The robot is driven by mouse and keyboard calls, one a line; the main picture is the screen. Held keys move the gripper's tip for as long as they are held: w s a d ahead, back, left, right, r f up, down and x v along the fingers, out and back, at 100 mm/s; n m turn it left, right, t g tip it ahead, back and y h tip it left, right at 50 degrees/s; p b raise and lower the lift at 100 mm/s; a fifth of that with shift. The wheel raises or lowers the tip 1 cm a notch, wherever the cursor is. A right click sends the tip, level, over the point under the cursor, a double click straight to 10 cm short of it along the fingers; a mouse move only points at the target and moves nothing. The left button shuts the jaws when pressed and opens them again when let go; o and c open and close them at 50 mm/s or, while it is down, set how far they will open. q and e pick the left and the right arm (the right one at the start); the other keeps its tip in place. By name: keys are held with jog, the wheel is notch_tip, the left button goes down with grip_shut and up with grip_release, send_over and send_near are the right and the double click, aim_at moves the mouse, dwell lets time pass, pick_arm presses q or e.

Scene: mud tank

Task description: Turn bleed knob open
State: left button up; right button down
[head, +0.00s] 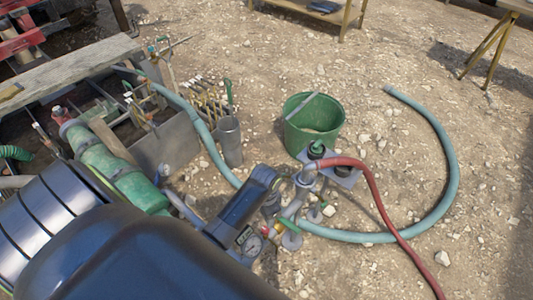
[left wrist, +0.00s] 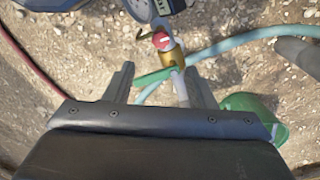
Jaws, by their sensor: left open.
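A small red knob (left wrist: 161,40) sits on a brass valve body (left wrist: 173,57) in the left wrist view, beside a gauge (left wrist: 140,8). A green lever (left wrist: 152,77) and a pale pipe extend from the valve. My left gripper (left wrist: 160,85) is open. The lever and pipe appear between its fingers; contact cannot be told. The red knob lies just beyond the fingertips in the picture. In the head view the knob (head: 272,233) and gauge (head: 253,246) are small, at bottom centre, and the gripper's fingers cannot be made out. My right gripper is out of view.
A red hose (head: 378,198) and a blue-green hose (head: 449,150) curve across the stony ground. A green bucket (head: 291,133) and grey canister (head: 229,143) stand behind the valve. Pipes and a wooden plank (head: 65,72) crowd the left. Ground at far right is mostly open.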

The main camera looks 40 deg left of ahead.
aim_at(265, 229)
pick_arm(q)
notch_tip(265, 229, down, 11)
jog(key=shift+f+b, duration=0.1)
jog(key=shift+b, duration=0.75)
jog(key=c, duration=1)
